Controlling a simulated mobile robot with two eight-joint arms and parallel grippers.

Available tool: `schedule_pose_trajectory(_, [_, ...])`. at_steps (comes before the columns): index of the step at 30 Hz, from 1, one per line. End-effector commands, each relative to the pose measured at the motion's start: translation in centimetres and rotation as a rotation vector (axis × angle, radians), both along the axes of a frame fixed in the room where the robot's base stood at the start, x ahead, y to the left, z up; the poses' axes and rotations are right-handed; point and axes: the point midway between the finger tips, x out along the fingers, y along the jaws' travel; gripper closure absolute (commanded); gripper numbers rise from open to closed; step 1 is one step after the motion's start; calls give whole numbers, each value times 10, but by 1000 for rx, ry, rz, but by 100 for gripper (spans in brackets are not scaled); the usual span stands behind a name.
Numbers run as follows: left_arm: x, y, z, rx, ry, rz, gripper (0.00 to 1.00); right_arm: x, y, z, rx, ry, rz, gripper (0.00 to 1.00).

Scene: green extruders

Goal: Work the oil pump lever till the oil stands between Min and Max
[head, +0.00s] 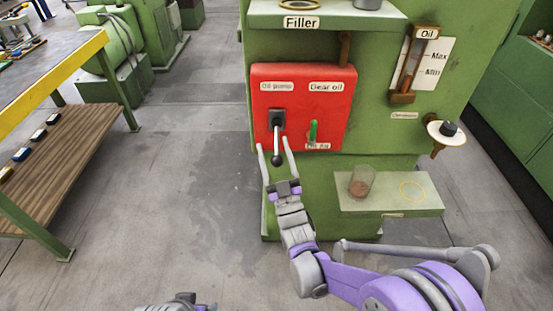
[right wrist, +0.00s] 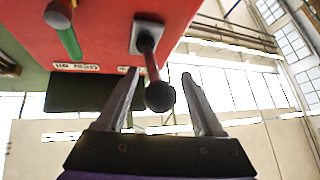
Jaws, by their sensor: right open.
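The oil pump lever (head: 277,145) hangs down from a black mount on the red panel (head: 310,78), under the "Oil pump" label. Its black ball knob shows large in the right wrist view (right wrist: 160,97). My right gripper (head: 273,142) is open, with one finger on each side of the lever and a gap to the knob. The oil gauge (head: 411,66) is a brown-framed tube beside a Max/Min plate (head: 434,65) at the upper right. Its oil level is too small to read. Part of my left gripper (head: 178,303) shows at the bottom edge, its fingers hidden.
A green lever (head: 313,131) stands right of the pump lever on the red panel. Below right, a green shelf (head: 390,206) bears a glass (head: 361,181) with brown contents. A white disc with a black knob (head: 447,130) juts out at right. A workbench (head: 60,65) stands left; the floor between is clear.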

Motion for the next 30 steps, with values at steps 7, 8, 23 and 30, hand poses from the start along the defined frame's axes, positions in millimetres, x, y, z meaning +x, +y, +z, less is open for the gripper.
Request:
schedule_pose_trajectory(7, [0,0,-2,0,1,0,31,-31,-10,-22,0,0,0,32])
schedule_pose_trajectory(8, [0,0,-2,0,1,0,31,-36,-12,-26,0,0,0,32])
schedule_pose_trajectory(23, [1,0,-8,0,2,0,31,-84,-27,-58,-1,0,1,32])
schedule_pose_trajectory(30, [1,0,-8,0,2,0,31,-85,-27,-58,-1,0,1,32])
